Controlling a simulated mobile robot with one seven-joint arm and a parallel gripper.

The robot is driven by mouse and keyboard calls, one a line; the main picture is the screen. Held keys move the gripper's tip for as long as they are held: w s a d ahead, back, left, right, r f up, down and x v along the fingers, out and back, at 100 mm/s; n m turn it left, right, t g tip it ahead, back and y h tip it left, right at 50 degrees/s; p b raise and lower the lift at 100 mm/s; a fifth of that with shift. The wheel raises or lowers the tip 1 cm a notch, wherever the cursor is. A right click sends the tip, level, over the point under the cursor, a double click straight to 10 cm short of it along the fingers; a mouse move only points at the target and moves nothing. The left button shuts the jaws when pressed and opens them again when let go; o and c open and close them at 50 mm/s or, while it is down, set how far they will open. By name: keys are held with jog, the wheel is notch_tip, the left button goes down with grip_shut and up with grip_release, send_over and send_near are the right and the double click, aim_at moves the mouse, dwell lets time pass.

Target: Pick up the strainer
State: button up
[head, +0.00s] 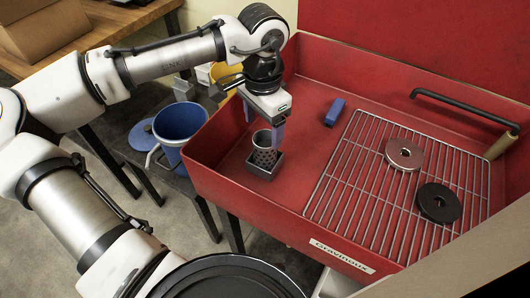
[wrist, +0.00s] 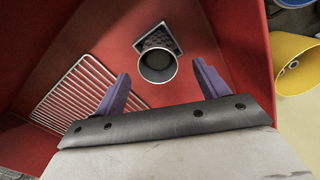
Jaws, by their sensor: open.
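The strainer (head: 264,150) is a grey metal cylinder with a perforated lower part. It stands upright in a dark square base (head: 262,168) on the floor of the red basin, near its left end. In the wrist view the strainer (wrist: 157,65) shows from above, its round open mouth beyond my fingertips, with part of the base (wrist: 150,38) behind it. My gripper (head: 268,122) is over the strainer, pointing down. In the wrist view my gripper (wrist: 163,78) has its two purple fingers wide apart, with the strainer's rim between their lines and nothing held.
The red basin (head: 240,222) has raised walls around the strainer. A wire rack (head: 345,190) holds two discs, one pinkish (head: 404,154) and one black (head: 438,202). A blue bucket (head: 181,122) stands outside, left.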

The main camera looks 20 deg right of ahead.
aim_at(265, 141)
jog(key=shift+s+d+f, duration=0.1)
jog(key=shift+d+f, duration=0.05)
jog(key=shift+f, duration=2.7)
jog(key=c, duration=1.1)
jog(key=shift+r, duration=0.1)
